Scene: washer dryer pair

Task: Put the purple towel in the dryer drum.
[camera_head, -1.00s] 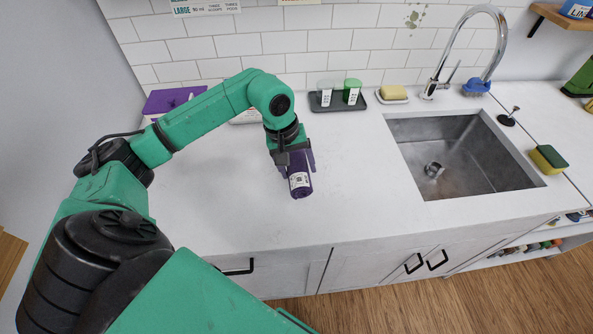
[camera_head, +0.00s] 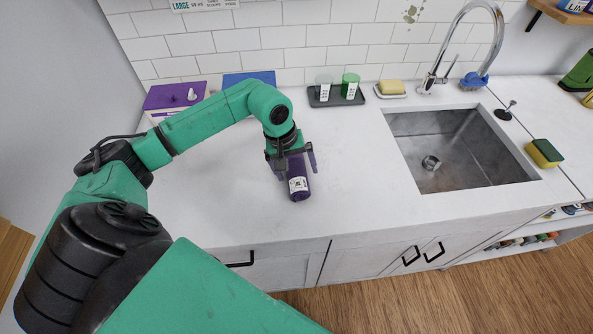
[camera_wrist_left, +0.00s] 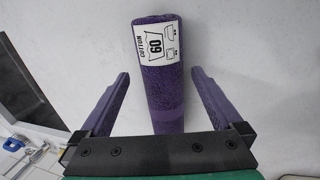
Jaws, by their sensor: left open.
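The purple towel (camera_head: 299,184) is rolled up and lies on the white counter, with a white label on it that reads "COTTON 60" in the left wrist view (camera_wrist_left: 163,90). My left gripper (camera_head: 292,165) is open above the towel. In the left wrist view its two fingers (camera_wrist_left: 157,92) stand on either side of the roll, with a gap on each side. The gripper hides part of the towel in the head view. The dryer drum is not in view. My right gripper is not in view.
A sink (camera_head: 462,150) with a tall faucet is on the right. A dark tray (camera_head: 335,98) with two small containers stands at the back wall. A purple-lidded box (camera_head: 172,95) and a blue-topped box (camera_head: 248,77) are at the back left. The counter (camera_head: 215,195) around the towel is clear.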

